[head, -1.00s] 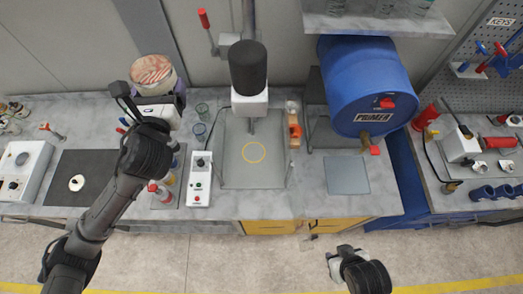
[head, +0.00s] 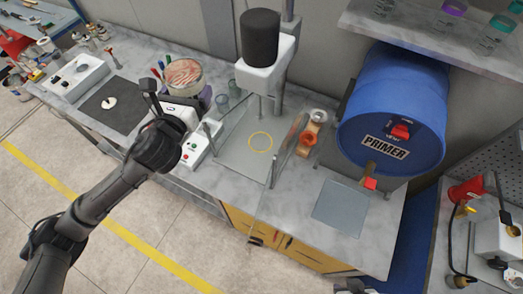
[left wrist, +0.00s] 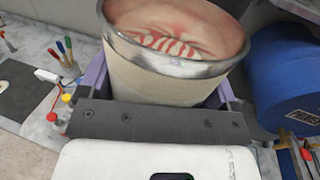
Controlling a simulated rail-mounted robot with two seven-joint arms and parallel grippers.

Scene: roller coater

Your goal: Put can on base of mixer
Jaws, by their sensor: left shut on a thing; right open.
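The can (head: 184,73) is a pale open-topped tin with red and white streaks inside. In the head view it is left of the mixer, upright or nearly so. My left gripper (head: 203,97) is shut around the can's sides with its purple fingers. In the left wrist view the can (left wrist: 165,85) fills the upper middle, its open top towards the camera. The mixer (head: 262,68) is white with a black motor on top. Its flat grey base (head: 238,140) bears a yellow ring (head: 260,142) with nothing on it. My right gripper is out of view.
A clear guard panel (head: 289,148) stands at the base's right side. A control box (head: 190,150) and glass jars (head: 221,103) are on its left. A blue primer drum (head: 392,110) stands at the right. A square grey plate (head: 339,207) lies on the bench in front of it.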

